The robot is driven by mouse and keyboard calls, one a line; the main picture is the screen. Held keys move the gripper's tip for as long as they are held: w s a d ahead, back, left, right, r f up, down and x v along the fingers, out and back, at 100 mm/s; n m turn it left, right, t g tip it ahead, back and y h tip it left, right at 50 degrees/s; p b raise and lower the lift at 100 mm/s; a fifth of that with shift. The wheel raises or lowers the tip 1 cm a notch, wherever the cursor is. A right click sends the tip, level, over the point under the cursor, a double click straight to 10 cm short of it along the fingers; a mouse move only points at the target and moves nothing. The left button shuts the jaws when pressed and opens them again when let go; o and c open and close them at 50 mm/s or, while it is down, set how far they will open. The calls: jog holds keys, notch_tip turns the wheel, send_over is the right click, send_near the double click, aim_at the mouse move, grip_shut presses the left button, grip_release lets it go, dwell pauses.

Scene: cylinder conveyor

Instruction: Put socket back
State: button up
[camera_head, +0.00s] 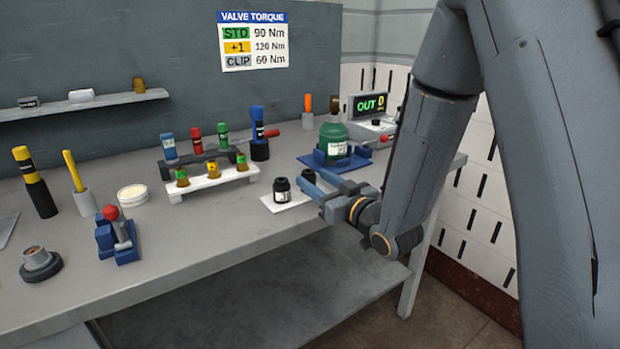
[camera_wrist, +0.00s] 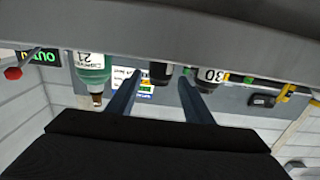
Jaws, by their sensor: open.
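A small black socket (camera_head: 282,190) with a white label stands upright on a white mat (camera_head: 298,203) near the bench's front edge. A second black cylinder (camera_head: 308,175) stands just behind it, partly hidden by my gripper. My gripper (camera_head: 317,184) is open, with its blue fingers pointing left, low over the bench. In the wrist view, which is upside down, a dark cylinder (camera_wrist: 160,76) appears between the fingertips (camera_wrist: 162,78). I cannot tell whether it is within the jaws or beyond them. A labelled dark cylinder (camera_wrist: 208,77) appears beside the right finger.
Behind my gripper, a green bottle (camera_head: 333,139) sits in a blue cradle beside a unit (camera_head: 367,108) reading OUT. A white rack (camera_head: 212,184) stands left, with a dark rack (camera_head: 196,159) of coloured tools behind. A blue red-knobbed clamp (camera_head: 117,240) stands further left. Bench between is clear.

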jog(key=v, duration=0.8)
jog(key=shift+s+b, duration=0.15)
jog(key=shift+b, duration=0.25)
jog(key=shift+d, duration=0.15)
